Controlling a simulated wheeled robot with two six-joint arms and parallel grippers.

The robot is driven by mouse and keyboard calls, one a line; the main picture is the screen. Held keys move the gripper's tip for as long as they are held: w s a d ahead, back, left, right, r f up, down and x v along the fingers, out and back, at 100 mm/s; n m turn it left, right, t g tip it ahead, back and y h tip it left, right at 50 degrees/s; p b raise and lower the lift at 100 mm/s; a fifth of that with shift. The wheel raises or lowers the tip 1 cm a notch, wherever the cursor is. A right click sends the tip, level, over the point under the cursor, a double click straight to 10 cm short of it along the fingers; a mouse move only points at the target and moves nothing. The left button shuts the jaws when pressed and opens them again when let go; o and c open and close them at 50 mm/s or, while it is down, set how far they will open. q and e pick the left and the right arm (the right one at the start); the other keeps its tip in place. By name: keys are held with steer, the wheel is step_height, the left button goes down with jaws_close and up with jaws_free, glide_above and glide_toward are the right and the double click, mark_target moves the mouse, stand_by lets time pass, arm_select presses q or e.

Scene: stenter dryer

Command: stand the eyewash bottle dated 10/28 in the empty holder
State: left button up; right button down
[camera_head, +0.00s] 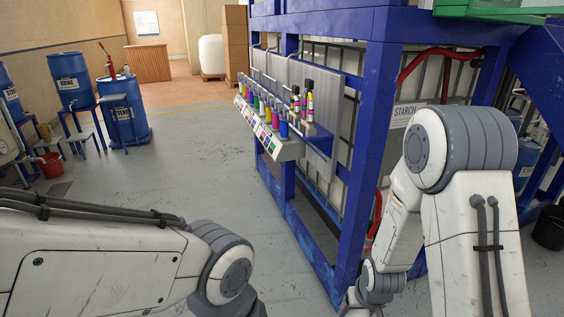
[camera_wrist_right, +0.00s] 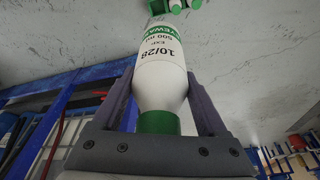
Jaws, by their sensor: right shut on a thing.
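The white eyewash bottle (camera_wrist_right: 161,75) dated 10/28 has a green label band and a green cap. It fills the middle of the right wrist view, with its cap end toward the palm. My right gripper (camera_wrist_right: 162,82) is shut on the bottle, with one dark finger on each side. I cannot make out the empty holder. My left gripper is out of view.
A blue steel frame (camera_head: 364,120) stands close beside my right arm. A rack (camera_head: 287,150) of coloured bottles hangs on its left side. Blue drums (camera_head: 125,108) stand at the far left. The grey floor (camera_head: 190,165) between is mostly clear.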

arm_select(q)
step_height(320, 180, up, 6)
steer(key=p, duration=0.4)
arm_select(e)
steer(key=v, duration=0.4)
steer(key=shift+w+r, duration=0.35)
steer(key=shift+r, duration=0.05)
